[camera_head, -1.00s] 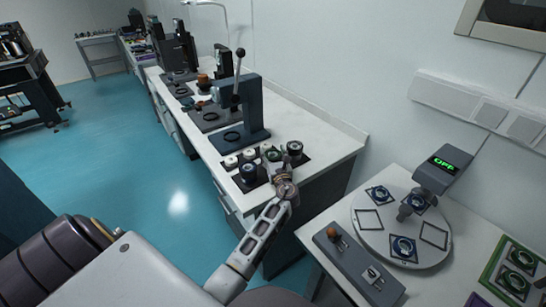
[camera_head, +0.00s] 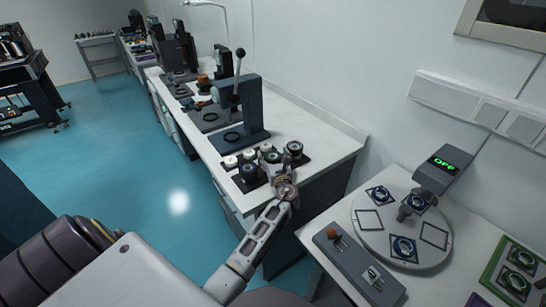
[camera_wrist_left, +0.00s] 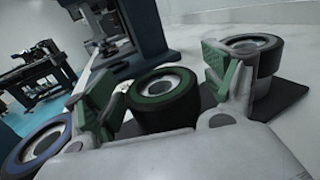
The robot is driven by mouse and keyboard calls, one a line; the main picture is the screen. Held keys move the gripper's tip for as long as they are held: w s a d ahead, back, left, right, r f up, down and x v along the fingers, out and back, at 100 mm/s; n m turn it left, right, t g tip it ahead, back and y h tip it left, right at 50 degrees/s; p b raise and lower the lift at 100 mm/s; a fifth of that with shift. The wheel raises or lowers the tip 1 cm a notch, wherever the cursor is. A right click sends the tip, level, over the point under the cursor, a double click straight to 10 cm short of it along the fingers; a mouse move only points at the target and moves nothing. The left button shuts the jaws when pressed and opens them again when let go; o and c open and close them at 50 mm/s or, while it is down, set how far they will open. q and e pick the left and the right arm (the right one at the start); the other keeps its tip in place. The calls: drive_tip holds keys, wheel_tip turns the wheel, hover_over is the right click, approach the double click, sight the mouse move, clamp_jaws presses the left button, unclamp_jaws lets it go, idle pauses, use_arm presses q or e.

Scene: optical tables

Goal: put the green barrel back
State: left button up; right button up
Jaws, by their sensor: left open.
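The green barrel (camera_wrist_left: 163,98), a dark cylinder with a green ring on top, stands on the dark mat between the fingers of my left gripper (camera_wrist_left: 158,85) in the left wrist view. The fingers are open, with a gap to the barrel on the right side. In the head view the green barrel (camera_head: 273,156) stands among other barrels at the near end of the bench, and my left gripper (camera_head: 276,168) is right at it, hiding part of it. My right gripper is not in view.
A blue-ringed barrel (camera_wrist_left: 38,144) is close left of the fingers and a dark barrel (camera_wrist_left: 254,52) close right. White-topped barrels (camera_head: 231,161) stand behind. A lever press (camera_head: 240,112) rises beyond. A round plate with framed parts (camera_head: 371,245) is at right.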

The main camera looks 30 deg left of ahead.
use_arm(q)
drive_tip(key=shift+r, duration=0.15)
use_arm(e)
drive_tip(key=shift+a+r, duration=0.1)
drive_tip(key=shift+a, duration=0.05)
use_arm(q)
drive_tip(key=shift+v, duration=0.85)
drive_tip(key=v, duration=0.8)
drive_tip(key=shift+s+d, duration=0.15)
drive_tip(key=shift+d, duration=0.05)
drive_tip(key=shift+v, duration=0.9)
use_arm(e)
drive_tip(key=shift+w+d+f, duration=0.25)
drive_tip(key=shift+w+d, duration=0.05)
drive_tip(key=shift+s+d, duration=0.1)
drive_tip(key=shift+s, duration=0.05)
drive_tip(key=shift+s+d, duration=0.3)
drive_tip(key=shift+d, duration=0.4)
